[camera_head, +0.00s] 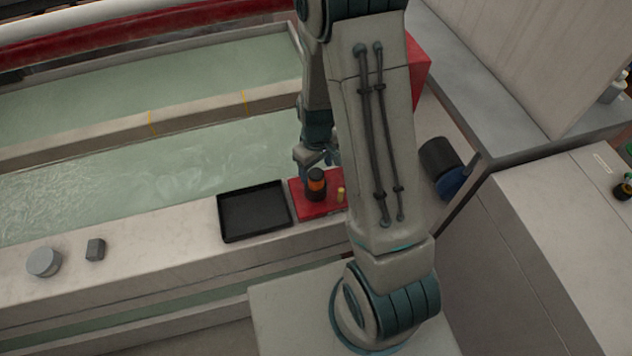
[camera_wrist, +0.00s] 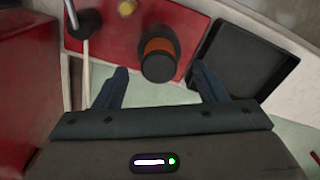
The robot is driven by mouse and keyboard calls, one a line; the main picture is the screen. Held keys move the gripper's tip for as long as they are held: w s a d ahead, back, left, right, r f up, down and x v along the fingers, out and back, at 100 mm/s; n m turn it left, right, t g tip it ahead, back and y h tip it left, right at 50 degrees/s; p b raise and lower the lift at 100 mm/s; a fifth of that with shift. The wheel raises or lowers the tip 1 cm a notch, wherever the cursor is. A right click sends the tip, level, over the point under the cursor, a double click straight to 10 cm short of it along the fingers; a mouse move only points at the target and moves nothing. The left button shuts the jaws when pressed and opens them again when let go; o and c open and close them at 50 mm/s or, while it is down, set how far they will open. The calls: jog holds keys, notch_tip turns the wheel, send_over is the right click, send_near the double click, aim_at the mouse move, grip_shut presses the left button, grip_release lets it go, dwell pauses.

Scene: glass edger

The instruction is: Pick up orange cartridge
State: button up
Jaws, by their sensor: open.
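The orange cartridge (camera_head: 316,179) is a short cylinder with black ends and an orange band. It stands on a red mat (camera_head: 309,207) on the pale ledge. In the wrist view the cartridge (camera_wrist: 158,54) lies just beyond and between the two fingers. My gripper (camera_wrist: 163,80) is open and empty, with the cartridge apart from both fingers as far as I can tell. In the head view my gripper (camera_head: 318,157) is behind the cartridge and partly hidden by my arm.
A black tray (camera_head: 254,238) sits left of the mat. A small yellow piece (camera_head: 341,194) stands right of the cartridge. A grey round piece (camera_head: 44,262) and a dark block (camera_head: 95,250) lie farther left on the ledge. Water-filled troughs (camera_head: 150,165) lie behind.

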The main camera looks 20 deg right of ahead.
aim_at(316, 172)
jog(key=shift+w+f+p, duration=0.2)
jog(key=shift+f+p, duration=0.2)
jog(key=shift+f, duration=2.15)
jog(key=c, duration=1.2)
jog(key=shift+o, duration=0.2)
